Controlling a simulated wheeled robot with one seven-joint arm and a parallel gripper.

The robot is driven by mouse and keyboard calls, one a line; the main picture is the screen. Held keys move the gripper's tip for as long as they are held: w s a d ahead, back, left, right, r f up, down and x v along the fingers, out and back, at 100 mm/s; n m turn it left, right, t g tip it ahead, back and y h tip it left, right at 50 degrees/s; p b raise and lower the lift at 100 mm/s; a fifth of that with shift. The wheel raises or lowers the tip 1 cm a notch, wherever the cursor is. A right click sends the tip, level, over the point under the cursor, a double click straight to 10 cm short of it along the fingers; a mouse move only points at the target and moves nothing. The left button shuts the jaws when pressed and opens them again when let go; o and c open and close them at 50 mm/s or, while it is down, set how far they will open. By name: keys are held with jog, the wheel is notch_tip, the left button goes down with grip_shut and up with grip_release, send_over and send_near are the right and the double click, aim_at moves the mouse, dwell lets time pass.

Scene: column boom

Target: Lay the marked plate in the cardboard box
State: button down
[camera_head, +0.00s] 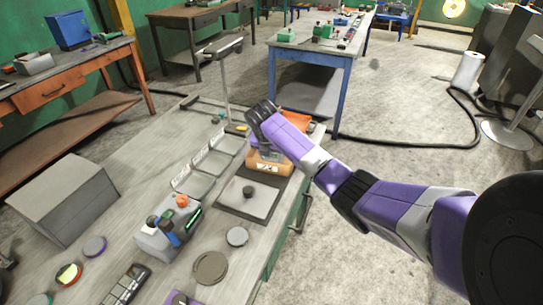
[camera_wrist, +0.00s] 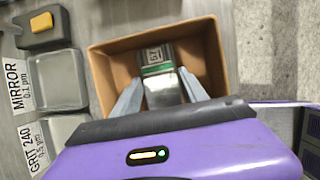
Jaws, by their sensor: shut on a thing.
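The cardboard box (camera_head: 285,166) is open-topped and stands on the workbench near its far right end; its brown wall also shows in the wrist view (camera_wrist: 217,52). The marked plate (camera_wrist: 157,57) is a metallic strip with a green band and a small dark-on-light mark at its far end. My gripper (camera_wrist: 160,93) is shut on the plate, with one grey finger on each side. In the wrist view the plate and fingertips appear within the box's opening. Whether the plate touches the box floor I cannot tell. In the head view my wrist hides the plate and fingertips.
Shallow grey trays labelled MIRROR (camera_wrist: 57,82) and GRIT 240 (camera_wrist: 68,128) lie left of the box. A dark mat with a pale plate and black knob (camera_head: 250,207) lies nearer. A lamp post (camera_head: 226,90) stands behind. A grey case (camera_head: 65,200) occupies the left.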

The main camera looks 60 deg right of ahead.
jog(key=c, duration=0.6)
grip_release()
jog(key=v, duration=1.2)
jog(key=shift+d+r+b, duration=0.1)
jog(key=shift+r+b, duration=0.05)
jog(key=shift+b, duration=0.15)
